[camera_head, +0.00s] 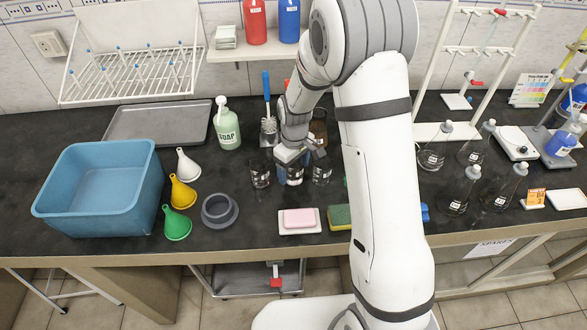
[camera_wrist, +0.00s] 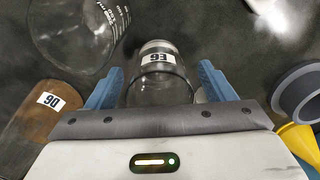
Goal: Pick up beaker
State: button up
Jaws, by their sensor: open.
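A clear glass beaker (camera_wrist: 158,68) with a white label stands between the two blue fingers of my gripper (camera_wrist: 160,82) in the wrist view. The fingers are open, one on each side; I cannot tell whether they touch the glass. In the head view my gripper (camera_head: 298,158) reaches down over a row of glass beakers. The middle beaker (camera_head: 294,174) is partly hidden by it. Another beaker (camera_head: 260,175) stands to its left and one (camera_head: 321,172) to its right. A larger-looking beaker (camera_wrist: 75,32) shows at upper left in the wrist view.
Pink soap (camera_head: 299,218) and a sponge (camera_head: 340,217) are in front. Flasks (camera_head: 455,204) stand right.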

notch_tip(320, 180, down, 2)
jog(key=c, duration=1.1)
jog(key=shift+r, duration=0.2)
notch_tip(320, 180, up, 10)
jog(key=shift+f+b, duration=0.25)
jog(key=shift+b, duration=0.4)
